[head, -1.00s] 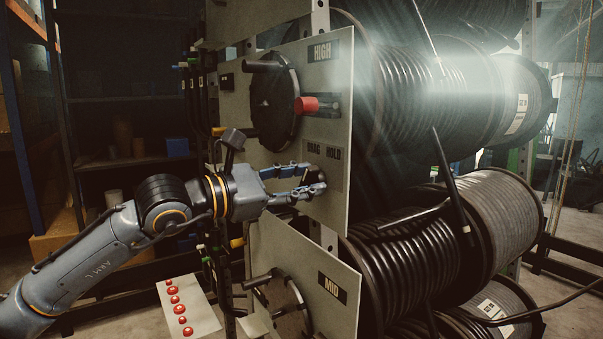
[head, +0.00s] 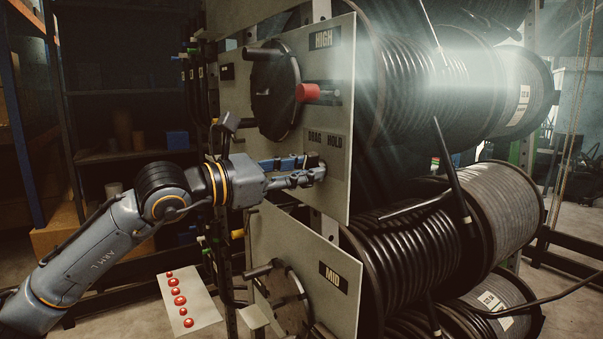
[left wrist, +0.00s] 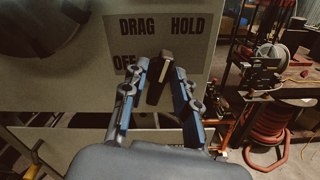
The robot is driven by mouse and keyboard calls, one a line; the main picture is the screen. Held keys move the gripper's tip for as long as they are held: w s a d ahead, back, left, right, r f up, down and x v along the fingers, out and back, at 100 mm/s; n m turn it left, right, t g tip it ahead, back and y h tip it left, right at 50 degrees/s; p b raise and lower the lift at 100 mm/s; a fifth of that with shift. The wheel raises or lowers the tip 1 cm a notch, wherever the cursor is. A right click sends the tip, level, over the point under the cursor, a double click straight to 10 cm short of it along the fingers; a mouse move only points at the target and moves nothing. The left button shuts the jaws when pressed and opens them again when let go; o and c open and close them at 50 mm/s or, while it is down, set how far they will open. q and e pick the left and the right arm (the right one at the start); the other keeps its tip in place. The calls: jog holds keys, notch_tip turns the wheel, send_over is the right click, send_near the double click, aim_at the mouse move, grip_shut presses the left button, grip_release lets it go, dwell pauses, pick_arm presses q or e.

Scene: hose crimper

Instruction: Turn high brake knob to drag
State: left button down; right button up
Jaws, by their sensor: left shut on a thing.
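The high brake knob (left wrist: 158,80) is a dark bar-shaped handle on the grey panel below the HIGH label (head: 321,39). In the left wrist view it stands nearly upright, leaning slightly right, its upper end between the words DRAG and HOLD. The label plate (left wrist: 160,42) also shows part of OFF at its left. My left gripper (head: 318,166) is at the knob, its fingers shut on the knob's sides. In the head view the fingers mostly hide the knob. My right gripper is not in view.
A dark crank disc (head: 276,90) and a red handle (head: 315,92) sit just above my left gripper. The MID panel (head: 330,255) with another disc is below. Large hose reels (head: 425,250) stand behind the panels at right. A plate with red buttons (head: 188,302) is at lower left.

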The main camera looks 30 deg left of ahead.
pick_arm(q)
jog(key=n+b, duration=0.1)
jog(key=n, duration=0.4)
jog(key=shift+a+b, duration=0.15)
jog(key=shift+b, duration=0.25)
jog(key=shift+w+a+n+b, duration=0.1)
jog(key=shift+n+b, duration=0.45)
jog(key=shift+n, duration=1.55)
jog(key=shift+r, duration=0.1)
jog(key=c, duration=1.3)
grip_release()
jog(key=shift+c, duration=0.2)
jog(key=v, duration=1.2)
